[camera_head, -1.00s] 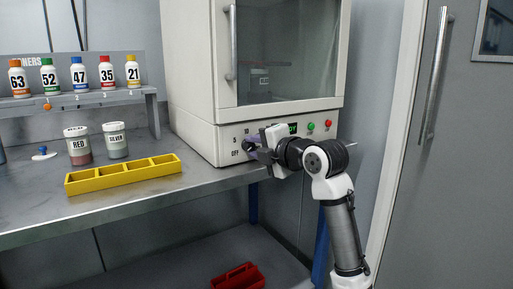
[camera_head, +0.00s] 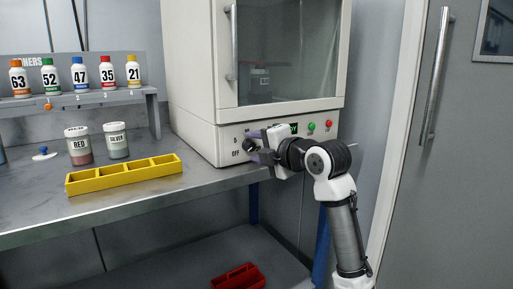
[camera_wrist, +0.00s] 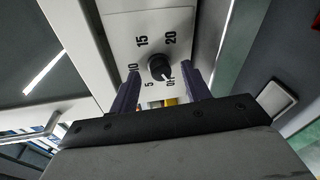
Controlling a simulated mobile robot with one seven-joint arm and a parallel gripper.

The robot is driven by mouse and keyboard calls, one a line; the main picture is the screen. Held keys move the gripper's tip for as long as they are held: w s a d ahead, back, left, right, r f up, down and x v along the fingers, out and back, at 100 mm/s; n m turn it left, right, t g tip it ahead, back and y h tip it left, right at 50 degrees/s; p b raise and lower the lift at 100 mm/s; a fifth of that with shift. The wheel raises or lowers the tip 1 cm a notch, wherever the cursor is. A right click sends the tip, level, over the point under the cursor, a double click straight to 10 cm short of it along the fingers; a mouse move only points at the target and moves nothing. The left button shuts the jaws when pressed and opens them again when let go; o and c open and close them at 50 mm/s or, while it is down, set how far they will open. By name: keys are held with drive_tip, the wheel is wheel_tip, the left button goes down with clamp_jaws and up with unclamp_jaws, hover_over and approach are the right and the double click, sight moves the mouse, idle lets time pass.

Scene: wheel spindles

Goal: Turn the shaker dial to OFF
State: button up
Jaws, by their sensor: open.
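The shaker dial (camera_head: 249,145) is a dark round knob on the lower front panel of the white shaker cabinet (camera_head: 195,130). A small white mark on the knob appears to point toward OFF. My gripper (camera_head: 261,146) is open just in front of and to the right of the dial, apart from it. In the wrist view its two purple fingers (camera_wrist: 160,82) stand on either side below the knob, with a gap between them. The OFF label is partly hidden.
Green (camera_head: 311,126) and red (camera_head: 328,124) buttons sit right of the dial. A yellow divided tray (camera_head: 125,184), a RED jar (camera_head: 78,158) and a SILVER jar (camera_head: 117,149) stand on the bench to the left. A red bin (camera_head: 238,277) lies on the lower shelf.

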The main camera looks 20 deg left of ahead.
drive_tip(key=v, duration=1.3)
drive_tip(key=shift+d+p, duration=0.15)
drive_tip(key=shift+p, duration=0.15)
